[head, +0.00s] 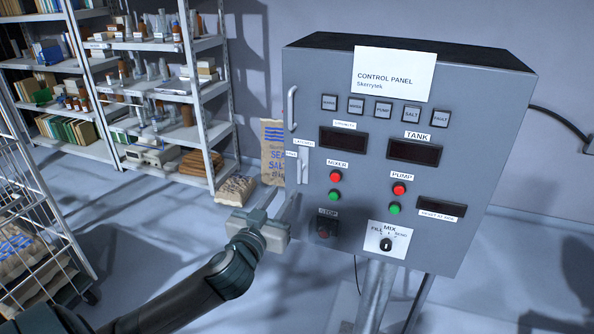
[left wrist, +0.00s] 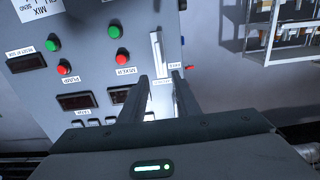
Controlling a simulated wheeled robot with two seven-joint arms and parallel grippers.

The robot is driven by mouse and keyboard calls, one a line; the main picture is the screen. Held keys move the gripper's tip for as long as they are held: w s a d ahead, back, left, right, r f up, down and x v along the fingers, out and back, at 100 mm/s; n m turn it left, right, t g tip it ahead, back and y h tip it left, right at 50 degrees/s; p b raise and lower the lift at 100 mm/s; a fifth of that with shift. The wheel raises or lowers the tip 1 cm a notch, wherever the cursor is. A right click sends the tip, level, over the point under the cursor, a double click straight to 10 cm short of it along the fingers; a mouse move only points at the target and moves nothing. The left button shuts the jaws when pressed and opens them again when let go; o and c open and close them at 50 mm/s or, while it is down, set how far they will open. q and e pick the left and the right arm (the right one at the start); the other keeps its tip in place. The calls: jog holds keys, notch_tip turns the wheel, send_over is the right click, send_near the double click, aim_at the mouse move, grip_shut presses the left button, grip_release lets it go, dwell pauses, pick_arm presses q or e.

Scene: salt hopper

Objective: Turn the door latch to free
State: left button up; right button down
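The grey control panel (head: 461,100) fills the right half of the head view. The door latch (head: 303,166), a pale upright lever, is on its left front edge below the door handle (head: 291,108). Two small labels sit by the latch, one above it and one to its left; their text is hard to read. My left gripper (head: 284,196) is just below and left of the latch, pointing up at it. In the left wrist view, which is upside down, its fingers (left wrist: 159,77) are open, with the latch (left wrist: 157,55) showing between and beyond their tips. Contact cannot be told. My right gripper is out of view.
Below the latch is a dark stop box (head: 327,226). Red and green mixer buttons (head: 335,177) sit just right of the latch. A salt sack (head: 273,150) and another sack (head: 236,189) are on the floor behind. Shelves (head: 213,130) stand at the back left, a wire cart (head: 40,230) at left.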

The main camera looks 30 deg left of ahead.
aim_at(299, 170)
pick_arm(q)
jog(key=p+x, duration=0.3)
jog(key=x, duration=0.6)
jog(key=shift+w+r+p, duration=0.1)
jog(key=shift+w+p, duration=0.2)
jog(key=shift+w, duration=0.1)
jog(key=shift+x, duration=0.8)
jog(key=shift+c, duration=0.6)
grip_shut()
